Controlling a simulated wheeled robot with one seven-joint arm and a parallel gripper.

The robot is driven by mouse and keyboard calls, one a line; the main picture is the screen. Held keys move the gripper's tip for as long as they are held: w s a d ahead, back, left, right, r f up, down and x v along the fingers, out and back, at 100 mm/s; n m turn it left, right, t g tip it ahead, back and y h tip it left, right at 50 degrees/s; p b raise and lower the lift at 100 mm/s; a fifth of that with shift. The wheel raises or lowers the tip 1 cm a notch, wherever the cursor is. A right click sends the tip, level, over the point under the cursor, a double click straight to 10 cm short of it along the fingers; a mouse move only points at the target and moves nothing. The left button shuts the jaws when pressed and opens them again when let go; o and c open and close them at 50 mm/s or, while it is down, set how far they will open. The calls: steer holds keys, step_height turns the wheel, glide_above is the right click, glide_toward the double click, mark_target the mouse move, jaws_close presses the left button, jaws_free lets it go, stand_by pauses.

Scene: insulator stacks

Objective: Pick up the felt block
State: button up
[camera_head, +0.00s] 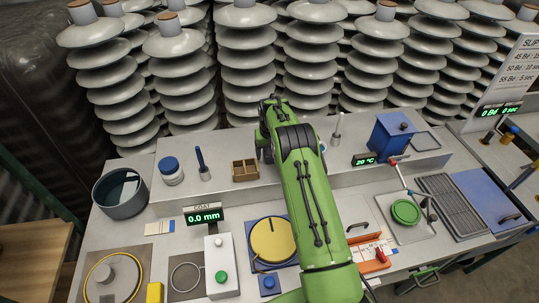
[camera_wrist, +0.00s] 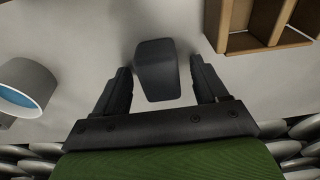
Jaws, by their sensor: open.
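The felt block, a dark grey block with rounded edges (camera_wrist: 158,72), rests on the pale shelf in the wrist view. My gripper (camera_wrist: 159,80) is open, with one dark finger on each side of the block. Small gaps show between the fingers and the block, and the block is not gripped.
A wooden compartment box (camera_wrist: 265,40) stands close by at the upper right of the wrist view, also left of my arm in the head view (camera_head: 245,171). A white round container with blue inside (camera_wrist: 27,88) is at the left. Insulator stacks (camera_head: 248,60) stand behind the shelf.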

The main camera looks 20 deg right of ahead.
steer(key=c, duration=1)
step_height(320, 180, up, 10)
steer(key=shift+r, duration=0.1)
steer(key=shift+c, duration=0.2)
